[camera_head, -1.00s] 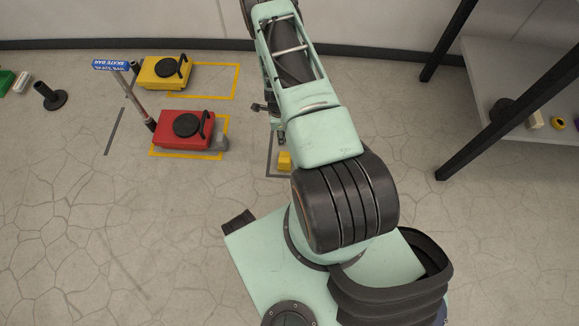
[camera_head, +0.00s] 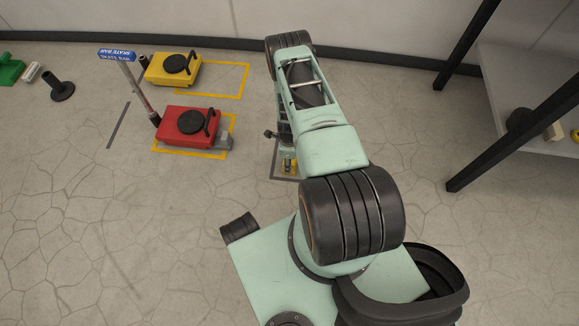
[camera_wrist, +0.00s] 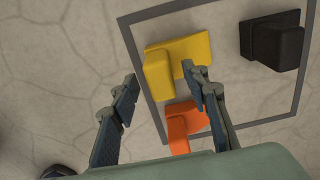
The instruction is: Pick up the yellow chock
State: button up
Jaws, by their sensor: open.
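The yellow chock (camera_wrist: 188,52), an L-shaped block, lies on the floor inside a grey outlined rectangle (camera_wrist: 131,40) in the wrist view. My gripper (camera_wrist: 160,82) is open and empty above it. Its right fingertip overlaps the chock's lower right part in the picture, and its left fingertip is left of the chock. I cannot tell that either finger touches it. In the head view the yellow chock (camera_head: 290,170) is mostly hidden by the end of my arm.
An orange chock (camera_wrist: 180,133) lies close below the yellow one, partly behind the right finger. A black chock (camera_wrist: 277,42) lies to the right. A red skate (camera_head: 178,127) and a yellow skate (camera_head: 160,72) stand left. A dark-legged shelf (camera_head: 497,80) stands right.

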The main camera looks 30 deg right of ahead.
jog(key=shift+f, duration=0.85)
jog(key=shift+r, duration=0.1)
grip_shut()
jog(key=shift+r, duration=0.15)
